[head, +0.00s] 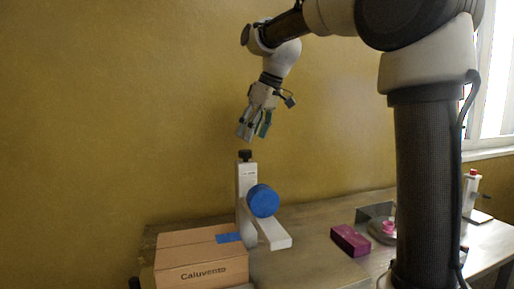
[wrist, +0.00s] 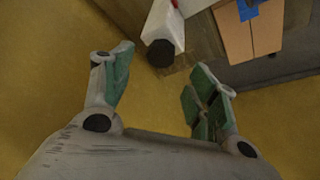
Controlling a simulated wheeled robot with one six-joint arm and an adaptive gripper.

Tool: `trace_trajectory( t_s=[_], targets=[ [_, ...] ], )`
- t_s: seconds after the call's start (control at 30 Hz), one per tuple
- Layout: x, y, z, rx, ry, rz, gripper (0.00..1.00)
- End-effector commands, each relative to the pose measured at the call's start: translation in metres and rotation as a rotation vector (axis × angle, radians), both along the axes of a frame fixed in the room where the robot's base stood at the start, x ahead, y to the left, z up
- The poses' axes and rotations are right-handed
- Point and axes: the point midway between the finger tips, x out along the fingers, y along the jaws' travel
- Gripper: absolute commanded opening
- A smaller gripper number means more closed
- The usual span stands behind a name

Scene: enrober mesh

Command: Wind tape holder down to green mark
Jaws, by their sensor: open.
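The tape holder shows as a blue tape roll (head: 263,201) on the front of a white upright stand (head: 246,180). A black knob (head: 245,155) tops the stand. My gripper (head: 254,134) hangs above the knob, apart from it, fingers pointing down. In the wrist view, the green-padded fingers (wrist: 162,95) are spread wide with nothing between them. There the black knob (wrist: 160,53) lies beyond the fingertips, at the end of the white stand (wrist: 164,24). I cannot make out a green mark in either view.
A cardboard box (head: 202,258) marked "Caluvento", with blue tape on it, stands left of the stand. A purple box (head: 350,240) and a metal device (head: 382,229) are to the right. A red-topped device (head: 471,195) is at the far right. The wall is behind.

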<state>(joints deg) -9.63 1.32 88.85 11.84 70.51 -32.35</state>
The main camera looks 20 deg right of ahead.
Motion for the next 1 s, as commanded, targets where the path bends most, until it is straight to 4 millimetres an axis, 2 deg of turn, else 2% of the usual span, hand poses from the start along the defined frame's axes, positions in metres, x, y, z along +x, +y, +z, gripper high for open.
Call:
trace_trajectory(
  t_s=[0.1,0.3,0.43,0.67,0.77,0.93,1.0],
  targets=[
    [0.006,0.005,-0.021,-0.001,0.003,-0.001,0.59],
    [0.014,0.012,-0.047,-0.001,0.002,-0.002,0.59],
    [0.016,0.013,-0.053,-0.001,0.001,-0.002,0.59],
    [0.017,0.014,-0.054,0.0,0.0,-0.002,0.59],
    [0.017,0.014,-0.054,0.0,0.0,-0.002,0.44],
    [0.017,0.013,-0.054,0.0,0.0,-0.002,0.14],
    [0.017,0.013,-0.054,0.0,0.0,-0.002,0.14]
  ],
)
